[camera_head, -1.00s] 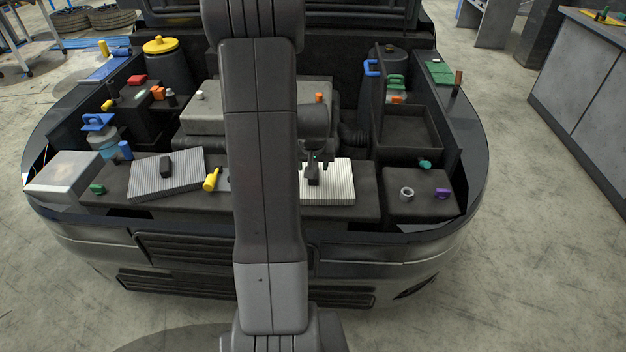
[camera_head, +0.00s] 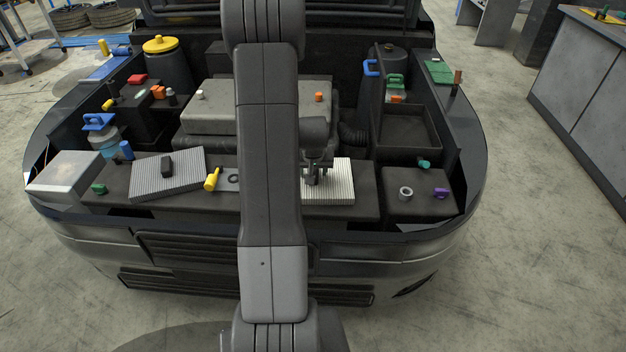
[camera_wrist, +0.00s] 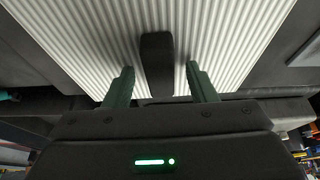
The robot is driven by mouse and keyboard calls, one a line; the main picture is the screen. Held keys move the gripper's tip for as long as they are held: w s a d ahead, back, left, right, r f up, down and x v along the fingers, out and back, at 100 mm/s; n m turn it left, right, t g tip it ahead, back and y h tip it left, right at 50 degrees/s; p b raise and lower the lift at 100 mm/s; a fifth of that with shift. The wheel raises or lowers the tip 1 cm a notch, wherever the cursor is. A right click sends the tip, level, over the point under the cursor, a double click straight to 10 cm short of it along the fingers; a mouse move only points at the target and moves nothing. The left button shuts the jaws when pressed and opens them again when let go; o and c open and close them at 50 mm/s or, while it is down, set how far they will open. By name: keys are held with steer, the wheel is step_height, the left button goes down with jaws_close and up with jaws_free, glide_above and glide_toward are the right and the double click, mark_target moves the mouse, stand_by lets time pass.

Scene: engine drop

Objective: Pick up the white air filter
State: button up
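The white air filter (camera_head: 341,184) is a pleated panel lying on the dark front ledge of the engine bay, right of my arm. It fills the upper part of the wrist view (camera_wrist: 230,40), with a black handle block (camera_wrist: 157,62) on it. My gripper (camera_head: 314,180) is over the filter's left part, and the arm hides some of that side. In the wrist view my gripper (camera_wrist: 160,82) has its two green fingers apart, one on each side of the black block. Neither finger visibly touches the block. I cannot tell the exact height of the fingertips.
A grey pleated filter (camera_head: 180,178) with a black block lies left of my arm. A yellow-handled part (camera_head: 212,179) is beside it. A dark open tray (camera_head: 409,128), a grey ring (camera_head: 406,193) and a purple cap (camera_head: 441,193) are to the right.

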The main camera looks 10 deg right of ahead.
jaws_close()
steer(key=shift+r, duration=0.1)
